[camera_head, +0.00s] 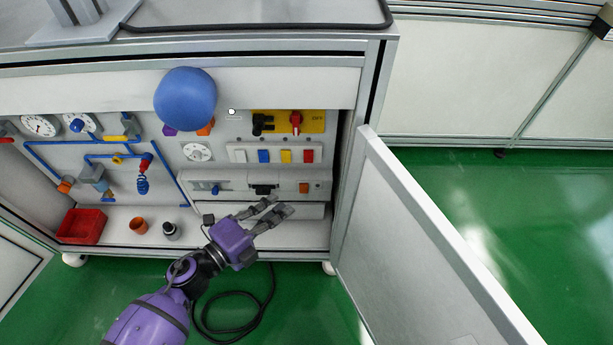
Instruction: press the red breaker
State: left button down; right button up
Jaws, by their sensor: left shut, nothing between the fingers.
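The red breaker (309,155) is the small red piece at the right end of a row of white, blue and yellow breakers on the cabinet's back panel. My left gripper (280,210) is shut and empty. It shows below the row and a little left of the red breaker in the picture, apart from it, in front of the cabinet's lower shelf. My right gripper is not in view.
A red rotary knob (296,119) sits on a yellow plate above the breakers. An open door (430,245) stands to the right. A large blue ball (186,98) covers part of the panel. A red bin (82,226) and an orange cup (138,226) are lower left.

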aim_at(309, 157)
pick_arm(q)
jog(key=shift+s+d+m, duration=0.3)
jog(key=shift+d+m, duration=0.05)
jog(key=shift+m, duration=0.05)
jog(key=w+a+b+x, duration=0.1)
jog(key=b+x, duration=0.2)
jog(key=x, duration=1)
jog(key=shift+w+a+b, duration=0.3)
jog(key=shift+a+b, duration=0.05)
jog(key=shift+a, duration=0.05)
